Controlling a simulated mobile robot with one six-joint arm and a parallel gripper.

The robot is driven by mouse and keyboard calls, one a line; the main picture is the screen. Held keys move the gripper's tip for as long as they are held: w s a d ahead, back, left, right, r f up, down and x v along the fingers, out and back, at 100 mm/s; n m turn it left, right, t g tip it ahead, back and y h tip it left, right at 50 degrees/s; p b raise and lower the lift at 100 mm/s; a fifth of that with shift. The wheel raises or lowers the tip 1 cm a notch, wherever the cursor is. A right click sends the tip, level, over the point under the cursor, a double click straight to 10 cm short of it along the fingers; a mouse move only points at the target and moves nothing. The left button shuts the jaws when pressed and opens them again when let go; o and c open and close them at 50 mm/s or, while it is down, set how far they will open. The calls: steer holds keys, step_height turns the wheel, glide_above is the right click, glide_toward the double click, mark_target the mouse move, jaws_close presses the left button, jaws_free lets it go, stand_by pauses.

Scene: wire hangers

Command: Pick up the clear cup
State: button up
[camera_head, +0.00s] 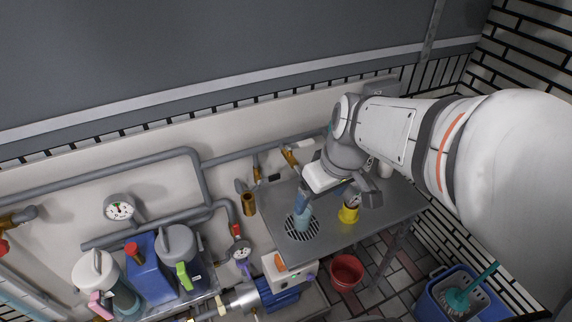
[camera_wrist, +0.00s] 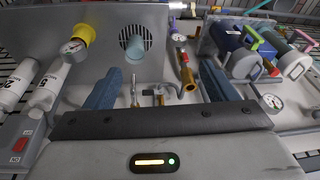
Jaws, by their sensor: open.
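The clear cup (camera_head: 302,219) is pale blue and see-through, and stands on a round black drain grate in the grey worktop. In the wrist view the cup (camera_wrist: 135,52) is ahead and slightly left of the gap between my fingers, apart from them. My gripper (camera_head: 326,196) is over the worktop, close to the cup, and partly covers its upper part in the head view. In the wrist view my gripper (camera_wrist: 160,82) has its two blue-grey fingers spread wide, with nothing held between them.
Pipes, gauges and a brass valve (camera_head: 249,203) line the wall behind. A red bucket (camera_head: 346,271) is on the floor below.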

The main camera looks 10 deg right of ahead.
steer(key=w+d+f+n+y+b, duration=0.1)
steer(key=w+f+n+b, duration=0.25)
steer(key=f, duration=0.25)
steer(key=w+f+n+y+b, duration=0.2)
steer(key=w+f, duration=0.2)
steer(key=f, duration=0.3)
steer(key=n+y+b, duration=0.1)
steer(key=n+b, duration=0.3)
glide_toward(302, 218)
step_height(302, 218, down, 5)
steer(key=w, duration=0.3)
steer(key=shift+p+x, duration=0.5)
steer(key=shift+x, duration=3.55)
steer(key=shift+w, duration=0.1)
steer(key=shift+c, duration=0.2)
steer(key=shift+r, duration=0.1)
steer(key=c, duration=1.2)
steer(key=shift+b, duration=0.4)
